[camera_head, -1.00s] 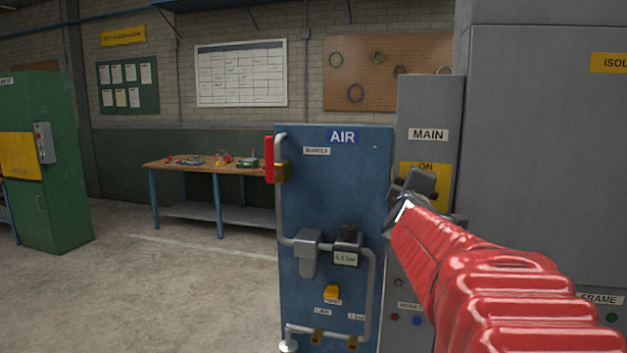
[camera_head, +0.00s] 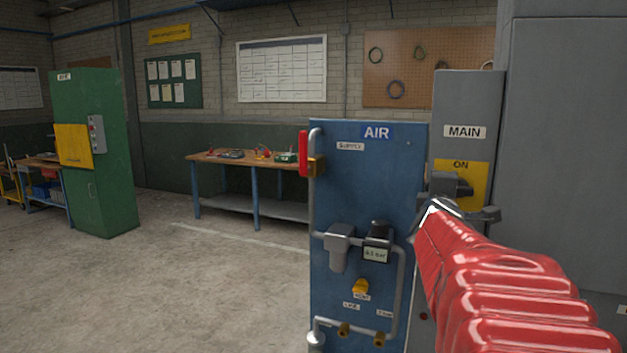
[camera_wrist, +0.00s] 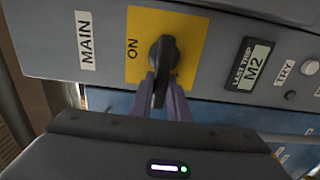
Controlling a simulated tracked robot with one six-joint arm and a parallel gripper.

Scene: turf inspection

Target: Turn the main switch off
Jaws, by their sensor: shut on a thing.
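The main switch is a black rotary handle (camera_wrist: 163,58) on a yellow plate (camera_wrist: 139,25) marked ON, on the grey MAIN panel. In the wrist view my gripper (camera_wrist: 168,92) is shut on the handle, with a finger on each side of it. The handle lies across the plate, roughly at right angles to the panel's height. In the head view my gripper (camera_head: 450,195) is at the yellow plate (camera_head: 474,169), below the MAIN label, and my red arm covers the lower panel. No OFF mark shows.
A blue AIR panel (camera_head: 350,190) with grey pipes and a red-handled valve (camera_head: 303,154) stands just left of the MAIN panel. Open floor (camera_head: 210,285) lies to the left.

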